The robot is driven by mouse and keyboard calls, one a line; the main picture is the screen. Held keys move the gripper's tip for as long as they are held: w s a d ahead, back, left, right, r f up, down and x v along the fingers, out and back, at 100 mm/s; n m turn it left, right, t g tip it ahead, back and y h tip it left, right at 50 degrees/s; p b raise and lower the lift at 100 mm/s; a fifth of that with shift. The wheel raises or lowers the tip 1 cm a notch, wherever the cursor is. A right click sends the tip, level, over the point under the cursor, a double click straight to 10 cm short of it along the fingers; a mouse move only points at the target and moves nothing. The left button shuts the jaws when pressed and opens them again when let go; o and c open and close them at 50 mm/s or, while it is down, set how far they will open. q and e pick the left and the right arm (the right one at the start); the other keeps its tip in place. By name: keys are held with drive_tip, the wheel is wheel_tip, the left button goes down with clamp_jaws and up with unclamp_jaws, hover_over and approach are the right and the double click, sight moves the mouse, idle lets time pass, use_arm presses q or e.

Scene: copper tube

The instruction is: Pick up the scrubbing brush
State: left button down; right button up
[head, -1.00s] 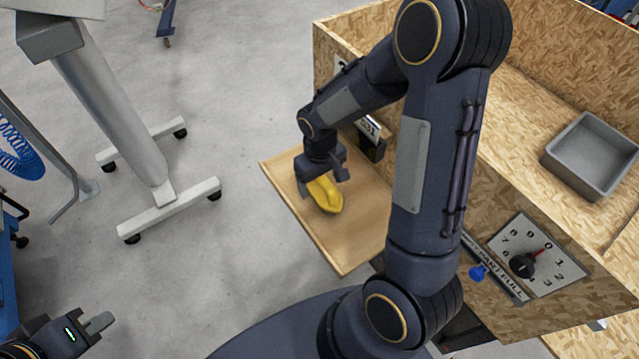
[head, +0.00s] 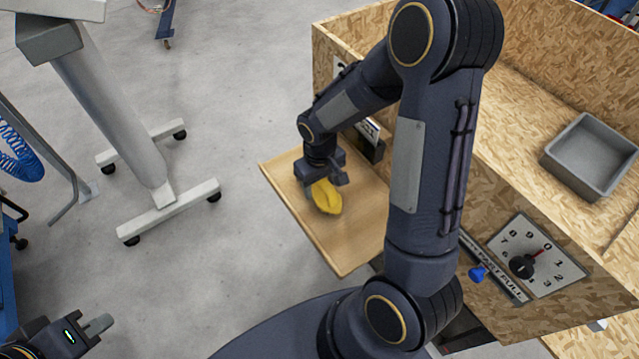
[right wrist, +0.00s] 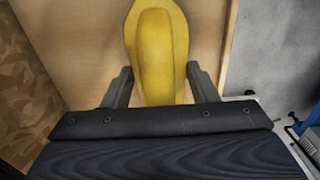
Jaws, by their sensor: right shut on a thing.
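The scrubbing brush has a yellow body (head: 327,198) and is over the small wooden shelf (head: 345,245) on the side of the chipboard box. In the right wrist view the yellow brush (right wrist: 158,50) lies between the two grey fingers. My right gripper (head: 323,184) is shut on the brush. I cannot tell whether the brush still touches the shelf; its underside is hidden. My left gripper (head: 98,326) is at the lower left, far from the brush; its finger gap does not show clearly.
The chipboard box (head: 340,50) stands right of the shelf, with a grey bin (head: 590,155) inside. A dial (head: 523,265) and blue knob (head: 478,273) are on its front. A white wheeled stand (head: 170,210) is at left. The floor between is clear.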

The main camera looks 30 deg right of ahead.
drive_tip(key=shift+r, duration=0.6)
drive_tip(key=s+r, duration=0.1)
drive_tip(key=r, duration=0.1)
drive_tip(key=s+d+r, duration=0.1)
drive_tip(key=r, duration=0.2)
drive_tip(key=s+r, duration=0.2)
drive_tip(key=shift+s+d+r, duration=0.1)
drive_tip(key=shift+d+r, duration=0.05)
drive_tip(key=shift+d, duration=0.1)
drive_tip(key=s+d+r, duration=0.3)
drive_tip(key=s+r, duration=0.1)
drive_tip(key=s, duration=0.5)
drive_tip(key=shift+r, duration=0.25)
drive_tip(key=shift+d, duration=0.1)
drive_tip(key=o, duration=0.5)
drive_tip(key=c, duration=0.4)
drive_tip(key=shift+o, duration=0.2)
drive_tip(key=shift+w, duration=0.1)
